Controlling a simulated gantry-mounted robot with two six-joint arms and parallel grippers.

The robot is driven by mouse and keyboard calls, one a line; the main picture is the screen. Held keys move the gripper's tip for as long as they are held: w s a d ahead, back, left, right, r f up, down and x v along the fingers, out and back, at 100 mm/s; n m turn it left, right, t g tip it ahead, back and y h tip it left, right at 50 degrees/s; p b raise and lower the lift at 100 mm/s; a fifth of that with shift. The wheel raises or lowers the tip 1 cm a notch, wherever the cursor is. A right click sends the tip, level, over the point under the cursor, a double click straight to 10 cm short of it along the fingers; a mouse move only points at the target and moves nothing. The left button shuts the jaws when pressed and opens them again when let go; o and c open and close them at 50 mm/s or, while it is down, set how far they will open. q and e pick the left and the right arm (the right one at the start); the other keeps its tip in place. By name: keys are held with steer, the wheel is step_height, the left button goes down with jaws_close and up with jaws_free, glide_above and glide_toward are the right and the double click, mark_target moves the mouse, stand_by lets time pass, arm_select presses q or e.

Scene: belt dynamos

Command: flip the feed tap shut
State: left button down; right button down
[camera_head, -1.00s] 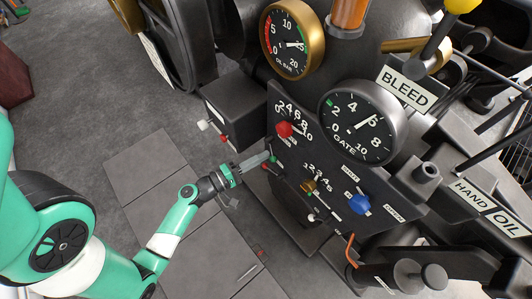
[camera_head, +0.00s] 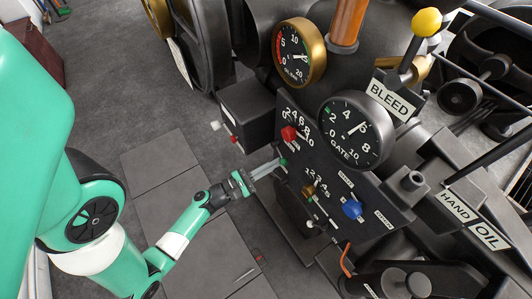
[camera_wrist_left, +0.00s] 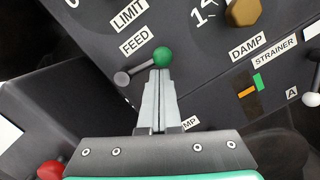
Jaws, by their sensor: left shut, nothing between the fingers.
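The feed tap (camera_wrist_left: 162,57) is a small lever with a green ball at its end and a round grey pivot at its left, just below the FEED label in the left wrist view. Its green ball (camera_head: 284,162) also shows at the panel's left edge in the head view. My left gripper (camera_wrist_left: 160,78) is shut and empty, its fingertips at the ball's lower side. They look to be touching or very close; I cannot tell which. In the head view my left gripper (camera_head: 279,163) reaches the panel from the left. My right gripper is not in view.
The dark panel carries a red knob (camera_head: 289,133), a brass knob (camera_head: 308,192) and a blue knob (camera_head: 352,209). The GATE gauge (camera_head: 356,131) stands above them. A dark box (camera_head: 247,108) with a red-ended part is left of the panel. Grey floor lies open at left.

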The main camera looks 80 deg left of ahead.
arm_select(q)
steer(key=shift+r, duration=0.2)
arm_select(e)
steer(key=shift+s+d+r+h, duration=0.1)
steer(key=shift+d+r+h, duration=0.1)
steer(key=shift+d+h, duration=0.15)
arm_select(q)
steer(key=shift+d, duration=0.1)
